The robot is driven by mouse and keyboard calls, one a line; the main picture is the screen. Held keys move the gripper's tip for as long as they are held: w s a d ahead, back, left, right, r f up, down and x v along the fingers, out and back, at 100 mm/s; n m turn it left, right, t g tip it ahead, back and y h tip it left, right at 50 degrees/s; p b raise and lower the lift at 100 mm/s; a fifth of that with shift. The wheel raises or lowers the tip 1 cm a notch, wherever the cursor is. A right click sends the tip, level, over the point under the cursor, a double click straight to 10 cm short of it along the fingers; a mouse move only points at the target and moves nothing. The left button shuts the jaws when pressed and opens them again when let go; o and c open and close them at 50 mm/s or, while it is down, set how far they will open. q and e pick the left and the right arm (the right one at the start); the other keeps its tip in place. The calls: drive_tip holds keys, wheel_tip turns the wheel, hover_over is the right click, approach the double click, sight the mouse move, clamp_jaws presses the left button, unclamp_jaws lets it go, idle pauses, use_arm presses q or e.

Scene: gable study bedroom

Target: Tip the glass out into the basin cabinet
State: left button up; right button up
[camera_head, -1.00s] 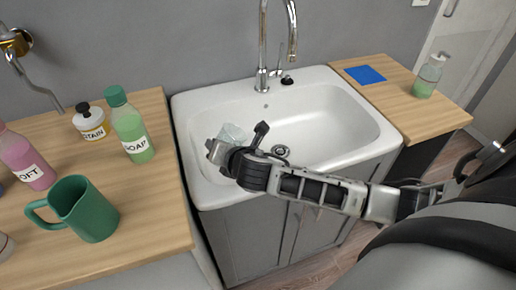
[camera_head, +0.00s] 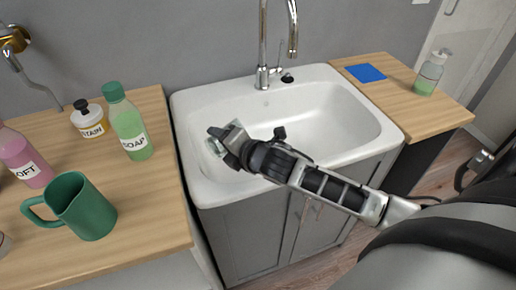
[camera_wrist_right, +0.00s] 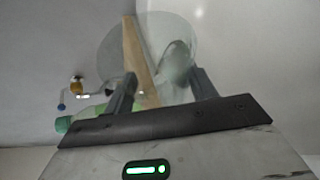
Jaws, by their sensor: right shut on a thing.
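The basin cabinet (camera_head: 330,103) has a white sink basin on top and grey doors below. My right gripper (camera_head: 222,143) reaches in over the left front part of the basin. It is shut on a clear glass (camera_head: 214,147), which is mostly hidden behind the jaws in the head view and looks tilted. In the right wrist view the see-through glass (camera_wrist_right: 120,45) shows between the two fingers of the gripper (camera_wrist_right: 162,82). I cannot tell whether anything is in the glass or running out. My left gripper is not in view.
The left counter holds a green mug (camera_head: 88,208), a green soap bottle (camera_head: 128,125), a stain bottle (camera_head: 90,120) and a pink bottle (camera_head: 22,160). A chrome tap (camera_head: 264,45) stands behind the basin. The right counter holds a blue cloth (camera_head: 366,73) and a pump bottle (camera_head: 430,75).

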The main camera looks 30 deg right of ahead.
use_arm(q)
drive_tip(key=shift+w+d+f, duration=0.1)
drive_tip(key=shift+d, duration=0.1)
use_arm(e)
drive_tip(key=shift+b, duration=0.35)
drive_tip(key=shift+f+m+t+y+b, duration=0.3)
drive_tip(key=shift+m+b, duration=0.1)
drive_tip(key=shift+b, duration=0.4)
drive_tip(key=shift+d+r, duration=0.2)
drive_tip(key=shift+d, duration=0.05)
drive_tip(key=shift+s+d+r+m+y+b, duration=0.1)
drive_tip(key=shift+d+r+m+y+b, duration=0.2)
drive_tip(key=shift+b, duration=0.45)
drive_tip(key=shift+d, duration=0.15)
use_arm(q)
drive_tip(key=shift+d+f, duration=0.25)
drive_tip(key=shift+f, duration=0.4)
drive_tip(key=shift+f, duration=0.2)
use_arm(e)
drive_tip(key=shift+s+d+r+m+t, duration=0.1)
drive_tip(key=shift+d+m+t, duration=0.05)
drive_tip(key=shift+m+t, duration=0.15)
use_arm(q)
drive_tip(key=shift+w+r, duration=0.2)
use_arm(e)
drive_tip(key=shift+d+r+m+y, duration=0.15)
drive_tip(key=shift+r+m+y, duration=0.15)
drive_tip(key=shift+r+m, duration=0.1)
